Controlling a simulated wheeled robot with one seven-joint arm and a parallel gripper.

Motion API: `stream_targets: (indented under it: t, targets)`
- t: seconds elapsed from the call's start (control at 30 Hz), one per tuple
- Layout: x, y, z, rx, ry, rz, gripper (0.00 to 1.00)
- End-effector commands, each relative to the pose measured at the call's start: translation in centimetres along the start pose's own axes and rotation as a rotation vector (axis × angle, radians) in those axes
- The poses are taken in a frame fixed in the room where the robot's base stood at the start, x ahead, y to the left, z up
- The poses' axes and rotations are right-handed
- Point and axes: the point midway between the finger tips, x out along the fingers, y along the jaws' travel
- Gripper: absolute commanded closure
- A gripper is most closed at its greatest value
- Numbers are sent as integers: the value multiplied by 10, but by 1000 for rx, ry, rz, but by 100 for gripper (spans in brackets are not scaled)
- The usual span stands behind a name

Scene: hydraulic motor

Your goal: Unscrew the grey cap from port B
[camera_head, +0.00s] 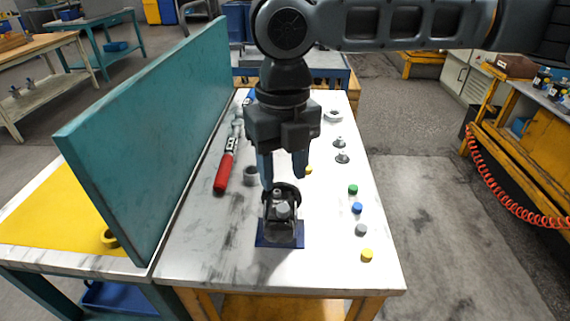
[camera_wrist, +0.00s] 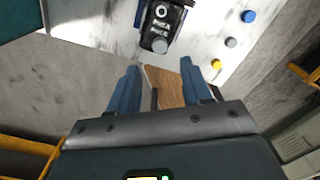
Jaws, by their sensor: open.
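The dark hydraulic motor (camera_head: 271,228) stands on a blue base plate (camera_head: 264,242) near the front of the white table. A grey cap (camera_head: 283,210) sits on its near side; it also shows in the wrist view (camera_wrist: 160,45), below white lettering too blurred to read surely. A lighter round fitting (camera_wrist: 161,11) is farther up the motor. My gripper (camera_head: 284,182) is open, fingers pointing down above and behind the motor. In the wrist view the fingers (camera_wrist: 159,68) are apart with nothing between them, and the cap lies beyond their tips.
Loose green (camera_head: 353,189), blue (camera_head: 357,208), grey (camera_head: 361,230) and yellow (camera_head: 367,255) caps line the right side. A red-handled wrench (camera_head: 224,172) and a grey ring (camera_head: 250,176) lie left. Two metal fittings (camera_head: 341,149) stand behind. A tall teal panel (camera_head: 165,140) borders the left.

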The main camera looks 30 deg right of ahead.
Motion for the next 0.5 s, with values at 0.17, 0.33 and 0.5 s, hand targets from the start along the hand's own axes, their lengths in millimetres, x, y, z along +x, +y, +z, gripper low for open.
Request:
stream_targets:
  t: [0.17,0.33,0.5]
  targets:
    - [25,-1,0,1,-1,-3,51]
    - [40,0,0,2,2,1,51]
    - [57,0,0,2,2,1,51]
